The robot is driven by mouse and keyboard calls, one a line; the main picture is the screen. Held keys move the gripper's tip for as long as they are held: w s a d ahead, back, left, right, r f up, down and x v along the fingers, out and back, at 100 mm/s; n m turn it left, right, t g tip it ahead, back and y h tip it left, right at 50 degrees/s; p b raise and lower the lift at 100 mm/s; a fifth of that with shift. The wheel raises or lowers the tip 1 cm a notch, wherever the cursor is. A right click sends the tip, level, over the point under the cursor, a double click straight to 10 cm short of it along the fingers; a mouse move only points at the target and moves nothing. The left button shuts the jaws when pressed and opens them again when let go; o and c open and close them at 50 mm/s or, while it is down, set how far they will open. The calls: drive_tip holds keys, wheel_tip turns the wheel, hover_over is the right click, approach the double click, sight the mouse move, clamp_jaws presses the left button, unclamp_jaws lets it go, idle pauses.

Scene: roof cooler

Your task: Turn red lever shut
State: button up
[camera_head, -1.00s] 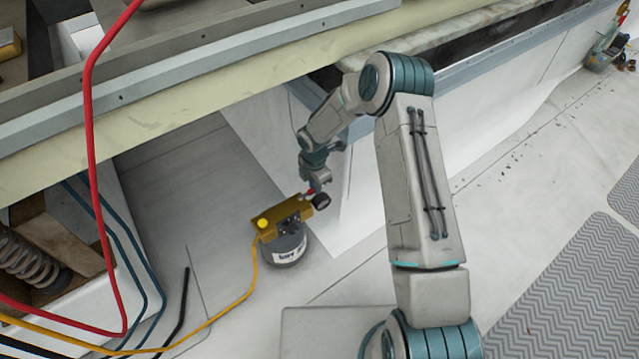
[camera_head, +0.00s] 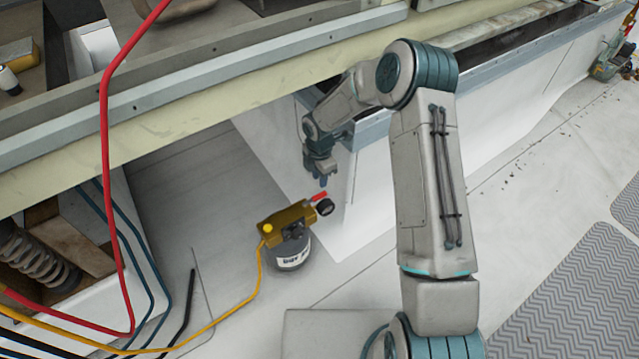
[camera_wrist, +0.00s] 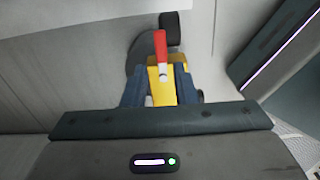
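The red lever (camera_head: 319,196) sits on top of a brass-yellow valve block (camera_head: 287,217), beside a dark round gauge or knob (camera_head: 325,207). The block is on a grey cylinder (camera_head: 289,254) with a white label. In the wrist view the red lever (camera_wrist: 160,47) points up the picture from a pale pivot, with the yellow block (camera_wrist: 156,88) under it. My gripper (camera_head: 322,181) is just above the lever and appears apart from it. Its two blue fingers (camera_wrist: 160,76) are spread, with nothing held between them.
A red hose (camera_head: 104,150) hangs at the left, and a yellow hose (camera_head: 240,306) runs to the valve block. The long metal frame edge (camera_head: 200,116) crosses behind. A white panel (camera_head: 285,150) stands near my gripper.

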wheel_tip(320, 180, up, 6)
drive_tip(key=p, duration=0.1)
drive_tip(key=shift+r, duration=0.15)
idle(0.4)
drive_tip(key=s+d+r+m+p, duration=0.4)
drive_tip(key=r+p, duration=0.1)
drive_tip(key=r, duration=0.6)
drive_tip(key=s+d+r+m+t+h+p, duration=0.1)
drive_tip(key=s+d+r+m+p, duration=0.3)
drive_tip(key=r, duration=0.8)
drive_tip(key=s+d+r+m+p, duration=0.35)
drive_tip(key=r+p, duration=0.25)
drive_tip(key=r, duration=0.5)
drive_tip(key=s+d+r+m+t+p, duration=0.1)
drive_tip(key=s+d+r+m+p, duration=0.1)
drive_tip(key=s+r+m+p, duration=0.3)
drive_tip(key=s+d+r+m+y+p, duration=0.1)
drive_tip(key=s+r+m+p, duration=0.5)
drive_tip(key=s+r, duration=0.6)
drive_tip(key=shift+d+r+m+t, duration=0.45)
drive_tip(key=shift+r+m, duration=0.2)
drive_tip(key=shift+m, duration=0.5)
